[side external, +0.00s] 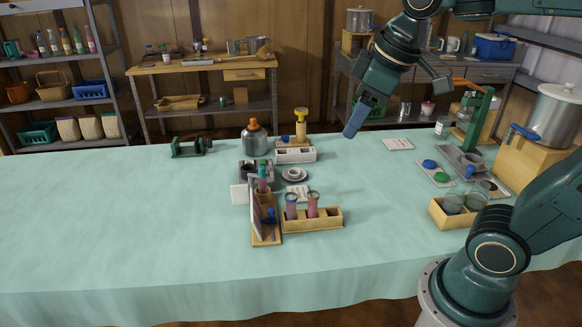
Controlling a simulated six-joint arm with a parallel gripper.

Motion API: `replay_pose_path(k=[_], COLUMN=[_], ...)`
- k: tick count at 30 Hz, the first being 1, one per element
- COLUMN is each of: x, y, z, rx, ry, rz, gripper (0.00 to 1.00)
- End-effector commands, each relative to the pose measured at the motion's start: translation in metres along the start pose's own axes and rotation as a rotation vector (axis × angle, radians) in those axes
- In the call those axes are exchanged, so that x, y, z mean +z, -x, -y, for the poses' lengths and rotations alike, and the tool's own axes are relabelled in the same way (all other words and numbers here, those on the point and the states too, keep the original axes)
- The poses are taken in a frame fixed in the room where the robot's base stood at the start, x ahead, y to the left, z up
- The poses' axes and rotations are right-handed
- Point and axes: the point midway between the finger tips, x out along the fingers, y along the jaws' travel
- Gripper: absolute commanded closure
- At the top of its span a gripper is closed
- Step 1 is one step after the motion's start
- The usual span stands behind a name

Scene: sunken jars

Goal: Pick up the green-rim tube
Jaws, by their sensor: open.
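A tube with a greenish top and a reddish body (263,186) stands upright by a thin upright panel (256,212). Its lower part is hidden, and it is too small to be sure of its rim colour. Two more tubes stand in a wooden rack (326,219): one with a dark bluish rim (291,208) and one with a reddish-brown rim (313,206). My gripper (355,120) is open and empty, tilted downward above the far side of the table. It is well above, right of and behind the tubes, touching nothing.
A dark holder (250,167), white block (296,155), saucer (294,174) and orange-capped jar (256,138) crowd close behind the tubes. A wooden box with glass jars (445,218) stands at right. The cloth-covered table (130,220) is clear at left and front.

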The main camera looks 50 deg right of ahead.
Motion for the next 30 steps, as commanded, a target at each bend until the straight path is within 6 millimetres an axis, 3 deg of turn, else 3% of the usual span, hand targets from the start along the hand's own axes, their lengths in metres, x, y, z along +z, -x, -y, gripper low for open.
replay_pose_path(k=[14, 23, 30], x=[-0.095, -0.143, -0.173], y=[-0.034, -0.075, -0.118], z=[-0.05, -0.082, -0.107], rx=[-0.039, -0.081, -0.127], ry=[0.32, 0.521, 0.679], rz=[0.097, 0.148, 0.184], gripper=[0.43, 0.43, 0.43])
